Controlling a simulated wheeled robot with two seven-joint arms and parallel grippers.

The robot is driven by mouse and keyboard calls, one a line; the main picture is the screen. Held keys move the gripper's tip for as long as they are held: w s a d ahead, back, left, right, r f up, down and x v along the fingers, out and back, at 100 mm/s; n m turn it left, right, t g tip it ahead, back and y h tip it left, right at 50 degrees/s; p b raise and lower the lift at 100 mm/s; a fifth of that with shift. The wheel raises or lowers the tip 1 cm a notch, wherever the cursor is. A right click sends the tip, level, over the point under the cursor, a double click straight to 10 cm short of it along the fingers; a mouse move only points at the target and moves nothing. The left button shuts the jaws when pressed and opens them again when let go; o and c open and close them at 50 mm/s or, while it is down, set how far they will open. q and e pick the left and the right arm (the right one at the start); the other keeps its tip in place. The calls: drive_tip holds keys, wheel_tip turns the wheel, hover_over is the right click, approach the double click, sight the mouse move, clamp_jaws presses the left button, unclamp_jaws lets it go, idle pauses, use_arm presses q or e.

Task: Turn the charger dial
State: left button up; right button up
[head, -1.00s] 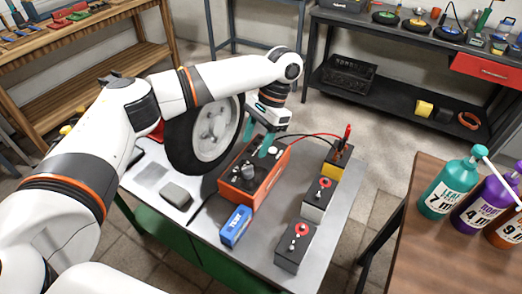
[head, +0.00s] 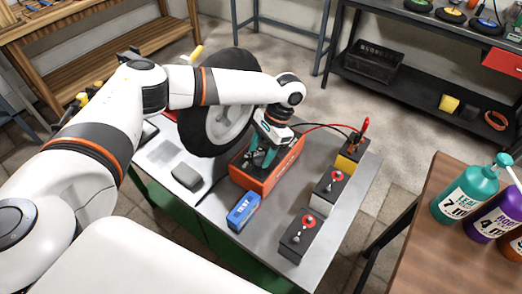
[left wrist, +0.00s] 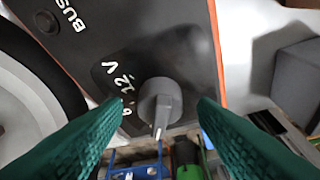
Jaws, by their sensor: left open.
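The charger (head: 262,183) is an orange box with a dark top panel on the grey table. In the left wrist view its panel (left wrist: 130,35) carries white markings, including "12 V". The grey charger dial (left wrist: 160,101) has a pointer towards the bottom of that view. My left gripper (head: 261,158) is over the charger, its teal fingers pointing down at the panel. It is open, with one finger on each side of the dial and visible gaps between. In the head view the gripper hides the dial. My right gripper is out of view.
A tire (head: 218,118) stands close behind the charger. A blue box (head: 243,211) lies in front of it. Batteries (head: 299,237), (head: 328,192), (head: 351,156) line the table's right side, with red and black cables at the back one. Bottles (head: 466,192) stand on the wooden table.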

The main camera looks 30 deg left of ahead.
use_arm(q)
drive_tip(key=shift+f, duration=0.25)
